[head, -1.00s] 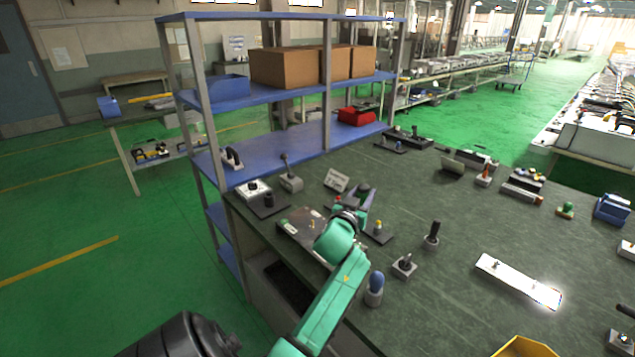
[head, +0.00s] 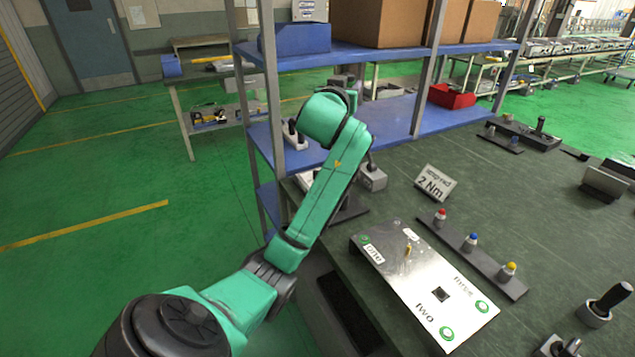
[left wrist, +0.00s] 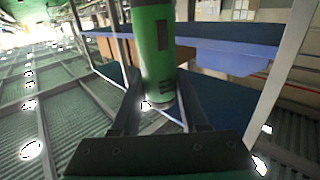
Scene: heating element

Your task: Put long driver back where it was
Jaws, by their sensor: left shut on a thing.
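The long driver shows in the left wrist view as a green cylinder (left wrist: 157,50) with a dark slot on its side. My left gripper (left wrist: 160,104) is shut on it, with one dark finger on each side. In the head view my left arm reaches up in front of the shelf post, and its hand is largely hidden behind its own wrist. The driver cannot be made out clearly there. My right gripper is not in view.
A blue shelf rack (head: 400,118) with cardboard boxes (head: 378,22) and a red bin (head: 452,96) stands behind the arm. On the dark bench lie a metal plate (head: 415,275), a strip with coloured knobs (head: 490,254) and a "2 Nm" sign (head: 434,184).

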